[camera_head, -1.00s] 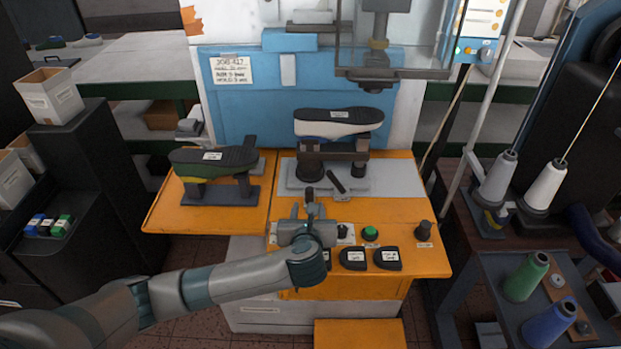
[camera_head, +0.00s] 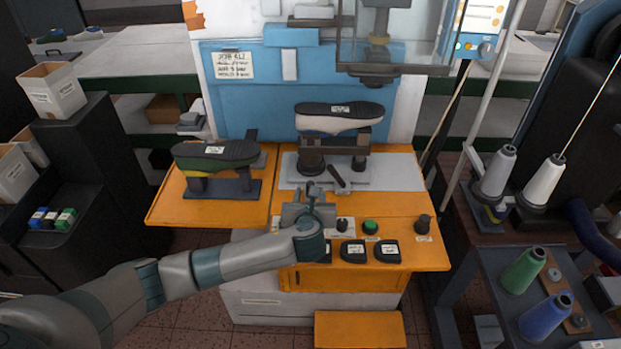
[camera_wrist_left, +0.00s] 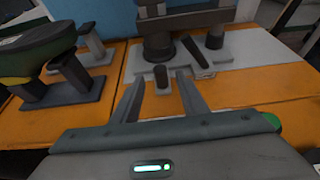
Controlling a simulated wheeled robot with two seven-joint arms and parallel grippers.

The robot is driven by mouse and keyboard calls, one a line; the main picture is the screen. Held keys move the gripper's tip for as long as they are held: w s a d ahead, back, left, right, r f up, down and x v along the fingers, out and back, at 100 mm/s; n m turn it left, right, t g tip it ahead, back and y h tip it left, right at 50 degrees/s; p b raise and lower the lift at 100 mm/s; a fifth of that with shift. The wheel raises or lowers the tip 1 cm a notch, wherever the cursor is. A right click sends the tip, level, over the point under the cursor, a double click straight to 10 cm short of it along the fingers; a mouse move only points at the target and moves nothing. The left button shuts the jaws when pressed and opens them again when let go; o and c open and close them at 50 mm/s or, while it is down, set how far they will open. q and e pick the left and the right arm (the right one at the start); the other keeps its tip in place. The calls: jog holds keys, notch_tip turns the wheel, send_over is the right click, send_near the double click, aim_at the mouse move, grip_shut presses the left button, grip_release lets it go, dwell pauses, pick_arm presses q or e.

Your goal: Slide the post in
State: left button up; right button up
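A short dark post (camera_wrist_left: 161,78) stands upright at the front of the grey fixture plate (camera_wrist_left: 225,52), seen in the left wrist view. My left gripper (camera_wrist_left: 158,90) is open, its two fingers on either side of and just short of the post. A dark angled lever (camera_wrist_left: 194,52) lies behind it to the right. In the head view my left gripper (camera_head: 308,205) is over the orange table's front part, just before the fixture plate (camera_head: 400,172). A white last with a dark sole (camera_head: 340,115) sits on the fixture's dark supports. My right gripper is not in view.
A green last with a dark sole (camera_head: 214,154) rests on a stand to the left. A green button (camera_head: 370,227), a dark knob (camera_head: 423,224) and labelled black pads (camera_head: 353,252) lie at the table's front right. A machine head (camera_head: 377,60) hangs above the fixture.

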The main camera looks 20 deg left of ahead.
aim_at(310, 182)
pick_arm(q)
jog(key=p+x, duration=0.1)
jog(key=x, duration=1)
jog(key=shift+w+a, duration=0.15)
jog(key=shift+w, duration=0.2)
grip_shut()
